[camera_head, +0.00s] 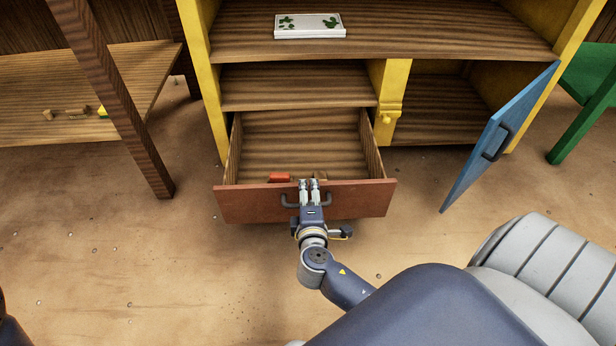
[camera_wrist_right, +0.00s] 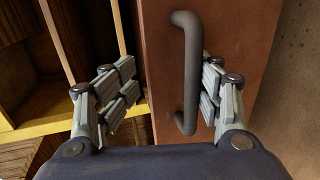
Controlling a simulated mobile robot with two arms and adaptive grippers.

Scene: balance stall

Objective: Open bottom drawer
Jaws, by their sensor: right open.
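The bottom drawer is pulled out of the yellow and wood cabinet, and its reddish-brown front (camera_head: 245,203) faces me. Its grey bar handle (camera_head: 328,200) is partly hidden by my right gripper (camera_head: 309,184) in the head view. In the right wrist view the handle (camera_wrist_right: 186,75) lies between the spread fingers of my right gripper (camera_wrist_right: 165,95), nearer the right finger. The jaws are open; I cannot tell whether a finger touches the handle. A red object (camera_head: 279,177) lies inside the drawer near its front. My left gripper is not in view.
A blue door (camera_head: 490,140) with a dark handle stands open at the cabinet's right. A white board with green leaf marks (camera_head: 310,26) lies on the upper shelf. A wooden table (camera_head: 150,160) stands left, a green one (camera_head: 580,115) right. The floor before the drawer's left is clear.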

